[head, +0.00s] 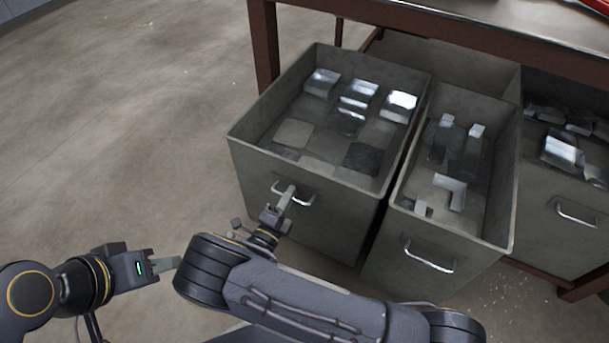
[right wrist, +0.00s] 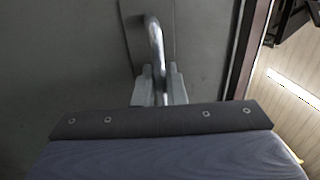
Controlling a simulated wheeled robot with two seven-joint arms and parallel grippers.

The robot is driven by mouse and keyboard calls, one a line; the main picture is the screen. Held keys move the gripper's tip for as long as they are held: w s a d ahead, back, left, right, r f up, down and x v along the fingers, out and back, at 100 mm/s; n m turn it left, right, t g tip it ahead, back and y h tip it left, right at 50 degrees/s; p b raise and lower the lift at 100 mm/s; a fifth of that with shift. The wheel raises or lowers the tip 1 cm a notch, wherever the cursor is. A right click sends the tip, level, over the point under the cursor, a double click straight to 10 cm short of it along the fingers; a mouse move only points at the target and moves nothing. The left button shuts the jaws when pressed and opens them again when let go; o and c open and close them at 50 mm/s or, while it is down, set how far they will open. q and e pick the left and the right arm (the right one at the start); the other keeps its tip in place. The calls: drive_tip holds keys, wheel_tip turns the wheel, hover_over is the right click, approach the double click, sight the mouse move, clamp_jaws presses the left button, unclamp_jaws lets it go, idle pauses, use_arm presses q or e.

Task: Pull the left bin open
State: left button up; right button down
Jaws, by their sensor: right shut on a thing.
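The left bin (head: 300,215) is a grey metal drawer, pulled well out from under the table, with its open top showing several metal pieces inside. Its handle (head: 306,200) is a metal bar on the front face. My right gripper (head: 287,196) is at that handle, shut on it. In the right wrist view the handle (right wrist: 154,45) runs down between the two fingers of the right gripper (right wrist: 160,85). My left gripper (head: 172,264) is at the lower left, away from the bins and near my right arm. Whether its fingers are apart is unclear.
A middle bin (head: 425,255) stands right beside the left one, also pulled out and holding metal pieces. A right bin (head: 570,225) sits further back under the table (head: 440,28). A red-brown table leg (head: 264,50) is behind the left bin. The floor (head: 110,130) at left is clear.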

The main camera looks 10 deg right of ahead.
use_arm(q)
drive_tip(key=shift+r, duration=0.3)
use_arm(e)
drive_tip(key=r+v, duration=0.1)
drive_tip(key=v, duration=0.7)
drive_tip(key=shift+r, duration=0.2)
drive_tip(key=shift+s, duration=0.15)
drive_tip(key=c, duration=1.6)
unclamp_jaws()
